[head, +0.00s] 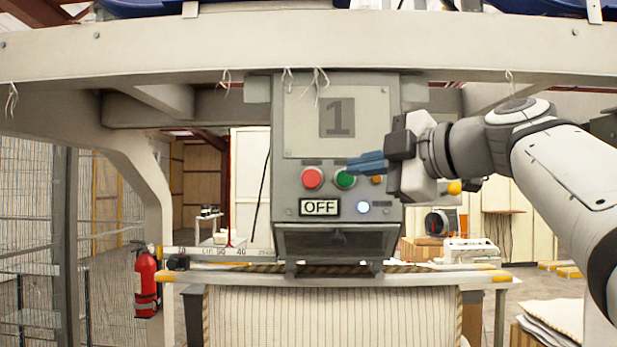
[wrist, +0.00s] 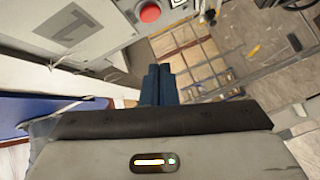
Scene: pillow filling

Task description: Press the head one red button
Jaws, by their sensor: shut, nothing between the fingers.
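The head one control box (head: 337,112) is grey and carries a large number 1. Its red button (head: 312,178) sits on the left of the button row, with a green button (head: 345,179) to its right. An OFF display (head: 320,207) is below. My gripper (head: 352,164) is shut and empty, with blue fingertips pointing left in front of the panel, by the green button's upper edge and right of the red one. Whether the fingers touch the panel cannot be told. In the wrist view, the red button (wrist: 150,12) shows above the shut blue fingers (wrist: 158,80).
A lit blue-white button (head: 363,207) and a partly covered orange button (head: 377,180) are on the same panel. A thick beam (head: 200,52) runs above the box. A rail (head: 230,280) and striped fabric (head: 330,318) are below. A fire extinguisher (head: 146,282) stands left.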

